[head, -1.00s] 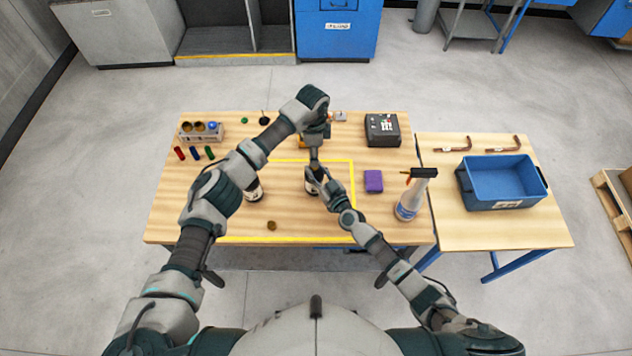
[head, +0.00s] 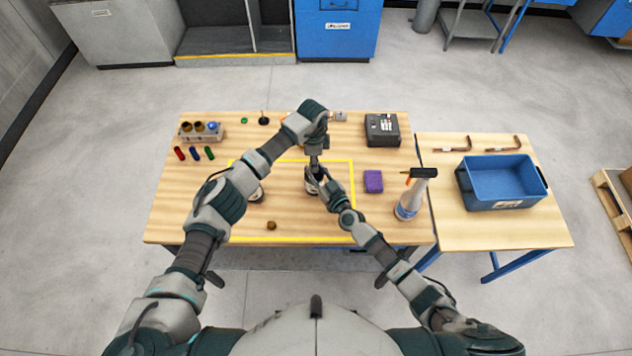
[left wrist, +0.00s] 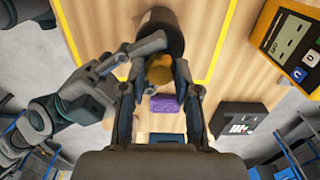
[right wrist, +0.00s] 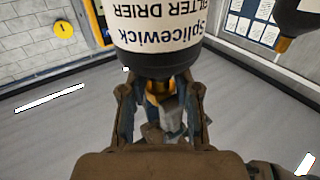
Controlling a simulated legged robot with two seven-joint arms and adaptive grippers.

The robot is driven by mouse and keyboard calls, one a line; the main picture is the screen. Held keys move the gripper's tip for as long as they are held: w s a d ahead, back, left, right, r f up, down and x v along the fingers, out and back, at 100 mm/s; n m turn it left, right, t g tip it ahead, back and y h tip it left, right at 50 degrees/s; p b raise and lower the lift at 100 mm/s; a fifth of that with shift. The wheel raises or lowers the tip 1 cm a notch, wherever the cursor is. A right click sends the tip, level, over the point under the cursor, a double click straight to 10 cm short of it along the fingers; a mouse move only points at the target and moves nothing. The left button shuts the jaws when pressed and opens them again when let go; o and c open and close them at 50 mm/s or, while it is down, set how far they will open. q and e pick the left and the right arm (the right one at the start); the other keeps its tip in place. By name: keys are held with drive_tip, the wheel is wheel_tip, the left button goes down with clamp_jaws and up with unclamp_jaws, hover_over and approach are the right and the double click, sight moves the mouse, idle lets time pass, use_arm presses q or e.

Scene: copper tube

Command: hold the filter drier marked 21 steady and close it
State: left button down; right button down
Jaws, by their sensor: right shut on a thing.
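A filter drier (head: 311,184), a dark cylinder with a white label, stands upright inside the yellow outline. In the right wrist view the "Splicewick FILTER DRIER" label (right wrist: 155,28) appears upside down; no number is readable. My right gripper (right wrist: 160,88) is shut on the drier near its dark upper end. My left gripper (head: 315,163) is above the drier, pointing down. In the left wrist view its fingers stand apart on either side of a brass-coloured piece (left wrist: 160,70) at the drier's top; contact is unclear. A second drier (head: 256,194) stands to the left, partly hidden by my left arm.
A loose brass cap (head: 271,225) lies near the front edge. A purple block (head: 373,181), a spray bottle (head: 410,200) and a black box (head: 382,130) stand right. A holder (head: 201,133) with caps is back left. A blue bin (head: 502,183) is on the side table.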

use_arm(q)
drive_tip(key=m, duration=0.3)
drive_tip(key=shift+s+d, duration=0.1)
drive_tip(key=shift+s, duration=0.15)
drive_tip(key=m, duration=0.5)
drive_tip(key=shift+w+f, duration=0.1)
drive_tip(key=m, duration=0.5)
drive_tip(key=shift+m, duration=0.4)
drive_tip(key=m, duration=0.4)
drive_tip(key=shift+f, duration=0.1)
drive_tip(key=c, duration=0.8)
unclamp_jaws()
drive_tip(key=shift+c, duration=0.2)
